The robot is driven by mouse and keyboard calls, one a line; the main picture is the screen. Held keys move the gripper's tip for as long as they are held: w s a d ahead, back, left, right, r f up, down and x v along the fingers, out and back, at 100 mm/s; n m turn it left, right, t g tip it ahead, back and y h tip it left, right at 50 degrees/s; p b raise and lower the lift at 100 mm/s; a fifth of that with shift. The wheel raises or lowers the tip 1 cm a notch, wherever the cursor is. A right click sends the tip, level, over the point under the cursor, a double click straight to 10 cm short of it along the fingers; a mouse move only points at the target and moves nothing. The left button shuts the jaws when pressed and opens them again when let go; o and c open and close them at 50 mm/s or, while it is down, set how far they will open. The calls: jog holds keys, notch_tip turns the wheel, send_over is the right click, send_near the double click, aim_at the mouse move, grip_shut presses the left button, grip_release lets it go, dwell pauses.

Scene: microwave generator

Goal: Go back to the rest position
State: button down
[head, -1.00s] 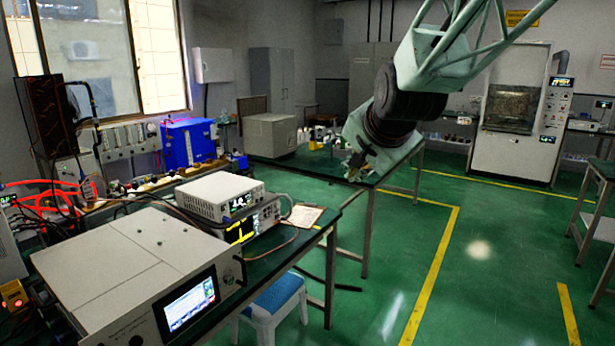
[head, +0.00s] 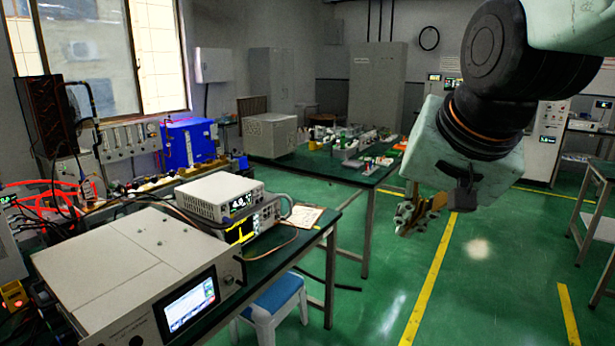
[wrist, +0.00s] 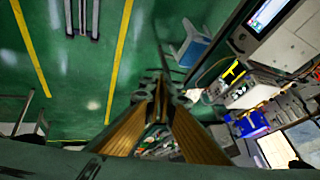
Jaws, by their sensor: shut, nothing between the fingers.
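My gripper (head: 408,218) hangs in the air on the right side of the head view, over the open green floor. It is right of the back bench and clear of it. Its fingers point down and to the left. In the wrist view the two gold-brown fingers (wrist: 160,86) run together at their tips, shut and empty. My green arm with black joints reaches in from the upper right of the head view.
The microwave generator (head: 140,270) and stacked instruments (head: 219,194) stand on the near bench at left. A blue-topped stool (head: 277,298) stands beside it. The back bench (head: 335,166) carries small items. The floor (head: 480,290) at right is open, with yellow lines.

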jog(key=s+d+f+n+g, duration=0.1)
jog(key=s+f+n, duration=0.1)
jog(key=s, duration=1)
jog(key=s+d+f+n+g, duration=0.1)
jog(key=s+d+f+n, duration=0.1)
jog(key=s, duration=1)
jog(key=shift+s+d+f+g+h, duration=0.2)
jog(key=shift+s+f+g+h, duration=0.1)
jog(key=shift+f+g, duration=0.1)
